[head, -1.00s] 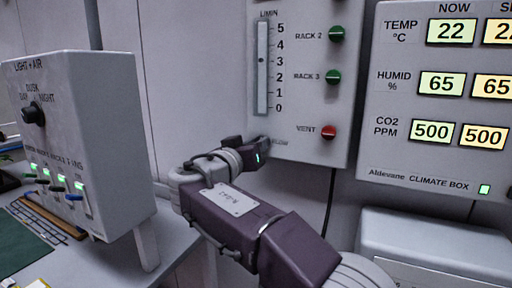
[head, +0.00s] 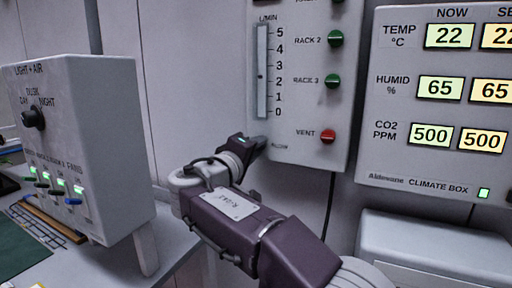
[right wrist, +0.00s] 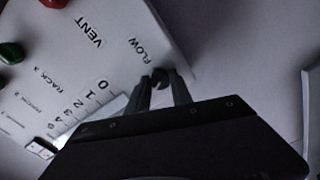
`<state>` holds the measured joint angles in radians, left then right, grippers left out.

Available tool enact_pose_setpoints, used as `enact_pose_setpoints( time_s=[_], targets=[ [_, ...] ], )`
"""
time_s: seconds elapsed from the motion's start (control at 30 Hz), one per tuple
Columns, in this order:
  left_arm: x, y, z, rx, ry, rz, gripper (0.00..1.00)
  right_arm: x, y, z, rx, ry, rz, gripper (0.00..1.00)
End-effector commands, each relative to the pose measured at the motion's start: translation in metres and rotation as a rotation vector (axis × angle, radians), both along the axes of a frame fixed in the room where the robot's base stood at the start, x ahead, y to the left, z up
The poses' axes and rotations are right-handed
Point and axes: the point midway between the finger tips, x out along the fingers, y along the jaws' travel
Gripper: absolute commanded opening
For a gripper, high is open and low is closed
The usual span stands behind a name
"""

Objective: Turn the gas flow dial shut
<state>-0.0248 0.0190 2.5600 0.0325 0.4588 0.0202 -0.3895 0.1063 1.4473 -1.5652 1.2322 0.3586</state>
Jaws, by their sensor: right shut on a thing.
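The flow dial (right wrist: 160,80) is a small dark knob beside the printed word FLOW on the grey gas panel (head: 304,142). My right gripper (head: 257,146) is at the panel's lower left corner and hides the dial in the head view. In the right wrist view its fingers (right wrist: 161,88) are shut on the dial from both sides. The flow gauge (head: 262,70) is a clear upright tube with a scale from 0 to 5. Its small dark marker stands a little above 2. My left gripper is not in view.
A red VENT knob (head: 327,136) and green rack knobs (head: 333,82) sit right of the gauge. The climate box (head: 440,110) hangs further right. A light and air box (head: 95,150) stands on the bench at left. A pale case (head: 435,232) is below.

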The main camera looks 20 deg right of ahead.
Motion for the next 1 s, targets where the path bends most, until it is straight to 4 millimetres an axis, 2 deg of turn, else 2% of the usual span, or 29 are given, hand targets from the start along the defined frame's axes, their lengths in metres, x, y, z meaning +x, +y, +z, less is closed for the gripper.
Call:
enact_pose_setpoints(
  time_s=[0.57,1.0],
  targets=[
    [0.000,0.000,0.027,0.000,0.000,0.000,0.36,0.000,0.000,0.003,-0.363,0.412,0.000,0.00],
    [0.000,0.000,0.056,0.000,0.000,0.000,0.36,0.000,0.000,0.004,-0.642,0.724,0.001,0.00]
  ],
)
